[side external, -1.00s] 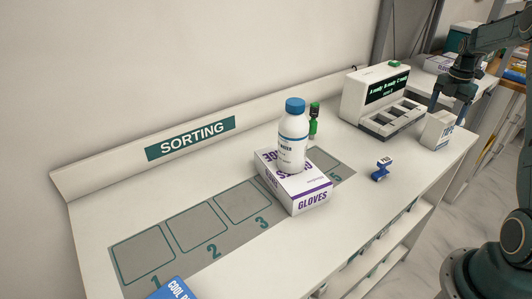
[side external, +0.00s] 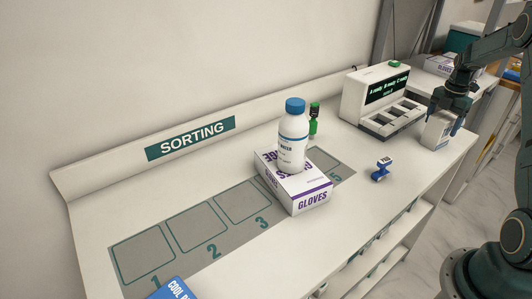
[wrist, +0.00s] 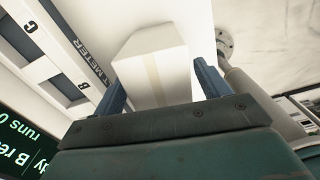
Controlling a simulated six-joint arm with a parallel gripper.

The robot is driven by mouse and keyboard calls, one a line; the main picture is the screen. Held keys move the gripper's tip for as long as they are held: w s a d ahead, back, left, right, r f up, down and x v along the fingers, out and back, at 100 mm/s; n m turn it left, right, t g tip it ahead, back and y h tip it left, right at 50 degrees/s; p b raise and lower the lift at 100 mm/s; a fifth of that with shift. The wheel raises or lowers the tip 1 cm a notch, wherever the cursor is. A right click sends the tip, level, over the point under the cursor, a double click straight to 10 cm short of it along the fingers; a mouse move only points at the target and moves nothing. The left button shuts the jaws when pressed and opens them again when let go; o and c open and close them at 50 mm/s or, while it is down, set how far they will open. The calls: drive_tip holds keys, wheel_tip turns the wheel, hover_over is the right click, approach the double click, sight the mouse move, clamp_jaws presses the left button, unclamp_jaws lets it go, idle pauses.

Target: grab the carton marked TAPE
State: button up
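The white carton marked TAPE (side external: 436,132) stands upright on the bench near its right end. Its lettering is partly covered by my gripper (side external: 446,112), which is lowered over it from above. In the wrist view the carton (wrist: 152,62) shows its plain top with a beige tape strip. The two blue fingers of my gripper (wrist: 160,78) are on either side of it. They look open, with a gap visible at the right finger; contact on the left cannot be told.
The white meter with a green display (side external: 385,100) stands close to the left of the carton. A small blue-and-white object (side external: 381,170) lies nearer the bench's front. A gloves box (side external: 310,198) carries a white bottle (side external: 292,150). The numbered sorting mat (side external: 172,259) lies left.

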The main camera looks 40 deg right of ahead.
drive_tip(key=c, duration=0.9)
drive_tip(key=shift+r, duration=0.2)
wheel_tip(320, 180, up, 20)
drive_tip(key=shift+f, duration=0.15)
idle(0.4)
